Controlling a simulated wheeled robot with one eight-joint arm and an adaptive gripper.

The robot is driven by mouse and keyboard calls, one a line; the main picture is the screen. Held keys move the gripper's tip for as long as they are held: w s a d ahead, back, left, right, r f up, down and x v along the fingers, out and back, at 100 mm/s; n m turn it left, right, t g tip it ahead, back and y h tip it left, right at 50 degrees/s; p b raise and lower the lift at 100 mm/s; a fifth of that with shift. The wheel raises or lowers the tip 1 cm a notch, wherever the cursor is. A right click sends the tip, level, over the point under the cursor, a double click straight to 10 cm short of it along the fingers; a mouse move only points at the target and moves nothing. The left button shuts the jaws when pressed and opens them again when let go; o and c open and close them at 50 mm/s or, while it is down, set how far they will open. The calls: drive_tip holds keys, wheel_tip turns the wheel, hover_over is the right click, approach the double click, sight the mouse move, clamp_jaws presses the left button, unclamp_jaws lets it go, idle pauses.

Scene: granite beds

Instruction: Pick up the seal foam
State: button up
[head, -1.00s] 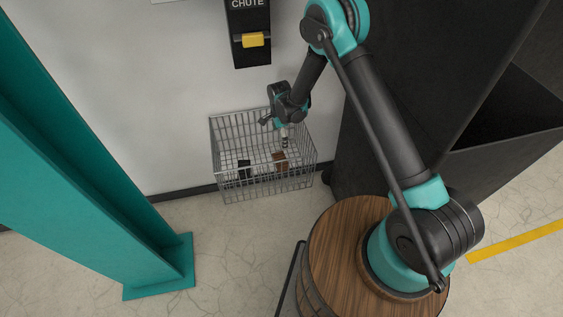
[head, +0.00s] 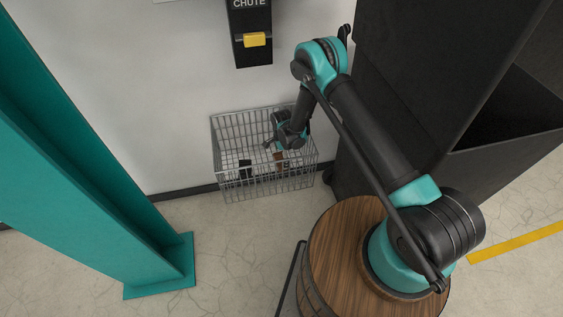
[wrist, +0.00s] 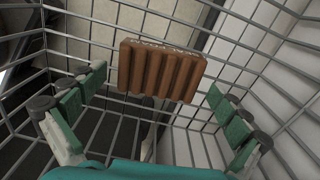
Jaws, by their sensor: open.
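A brown ribbed block (wrist: 161,72) lies in the wire basket (head: 222,140). In the head view the brown block (head: 279,159) shows only in part, under my gripper. My gripper (head: 273,147) points down into the basket. In the wrist view my gripper (wrist: 155,90) is open and empty, with one green-padded finger on each side of the block's line. The block lies beyond the fingertips, and I see no contact.
The basket's wire walls stand close around my gripper. A dark cabinet (head: 420,90) stands to the right, a teal post (head: 90,170) to the left, and a chute box (head: 250,35) hangs above.

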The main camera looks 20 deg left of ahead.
drive_tip(key=shift+f, duration=0.75)
drive_tip(key=c, duration=0.7)
drive_tip(key=shift+r, duration=0.1)
